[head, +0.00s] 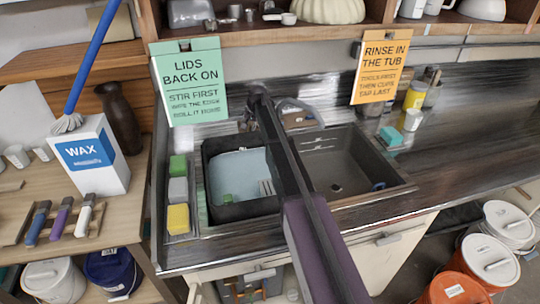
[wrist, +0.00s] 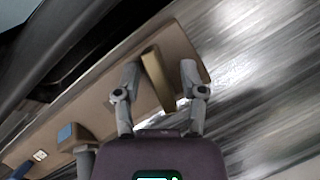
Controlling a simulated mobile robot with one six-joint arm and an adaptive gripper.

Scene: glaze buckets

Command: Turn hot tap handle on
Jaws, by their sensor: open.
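The grey curved tap spout (head: 298,106) rises behind the two-basin sink in the head view. My gripper (head: 257,93) is at the back of the sink, just left of the spout. My arm and gripper cover part of the tap area, and I cannot make out the hot handle in the head view. In the wrist view my gripper (wrist: 160,68) is open. A short olive-tan bar (wrist: 156,80) shows between its two fingers; I cannot tell whether it is the hot handle or whether a finger touches it.
A dark tub (head: 238,211) with pale blue liquid sits in the left basin. The right basin (head: 345,165) looks mostly empty. Sponges (head: 178,218) line the left edge. A green sign (head: 189,80) and an orange sign (head: 381,70) hang behind. A yellow bottle (head: 414,96) stands right.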

